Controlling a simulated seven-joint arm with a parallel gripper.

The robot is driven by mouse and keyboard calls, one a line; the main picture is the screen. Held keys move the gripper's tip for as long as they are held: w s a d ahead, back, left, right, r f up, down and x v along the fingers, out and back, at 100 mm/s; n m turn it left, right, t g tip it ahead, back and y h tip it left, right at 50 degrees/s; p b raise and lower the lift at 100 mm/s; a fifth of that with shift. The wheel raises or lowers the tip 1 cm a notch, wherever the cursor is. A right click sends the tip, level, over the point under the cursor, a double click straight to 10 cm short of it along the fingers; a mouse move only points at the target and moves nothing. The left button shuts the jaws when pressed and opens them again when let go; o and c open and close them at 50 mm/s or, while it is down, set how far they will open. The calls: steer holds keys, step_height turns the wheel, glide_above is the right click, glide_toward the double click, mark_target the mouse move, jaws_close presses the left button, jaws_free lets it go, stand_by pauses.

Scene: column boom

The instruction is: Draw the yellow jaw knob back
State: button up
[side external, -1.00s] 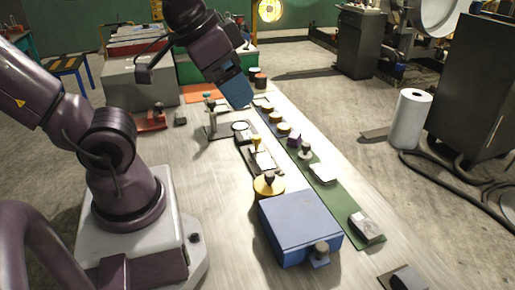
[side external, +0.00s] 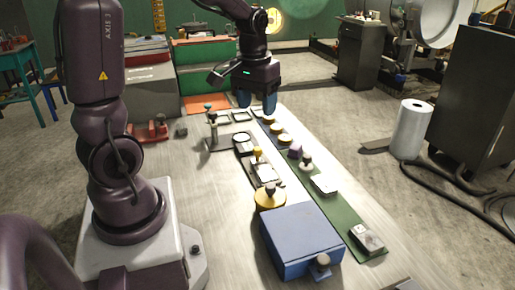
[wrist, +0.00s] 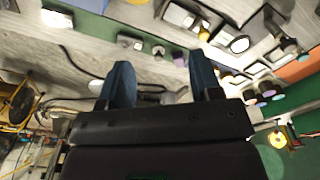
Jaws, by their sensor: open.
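The small yellow knob (side external: 257,151) stands upright on a dark, low fixture (side external: 266,182) with a pale plate, near the middle of the bench in the side view. My gripper (side external: 257,104), with blue fingers, is above the far part of the bench, beyond the knob and apart from it. In the wrist view my gripper (wrist: 160,68) is open, with nothing between its fingers.
A blue box (side external: 300,241) and a yellow round piece (side external: 270,197) with a dark knob stand nearer the camera. A green strip (side external: 337,213) carries several small parts along the right. A post stand (side external: 213,132) is at the left; bare bench lies left of the fixture.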

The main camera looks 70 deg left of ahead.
mark_target(257, 149)
steer(key=w+a+f+n, duration=0.3)
steer(key=a+f+n, duration=0.15)
steer(key=a, duration=0.25)
steer(key=w+a+f+n, duration=0.2)
steer(key=a+f+n, duration=0.25)
steer(key=a, duration=0.35)
steer(key=shift+m+g, duration=0.4)
steer(key=shift+m, duration=0.1)
step_height(257, 149, down, 13)
steer(key=shift+w+d+f, duration=0.1)
jaws_close()
steer(key=shift+a, duration=1.6)
steer(key=shift+c, duration=0.2)
jaws_free()
steer(key=shift+o, duration=0.2)
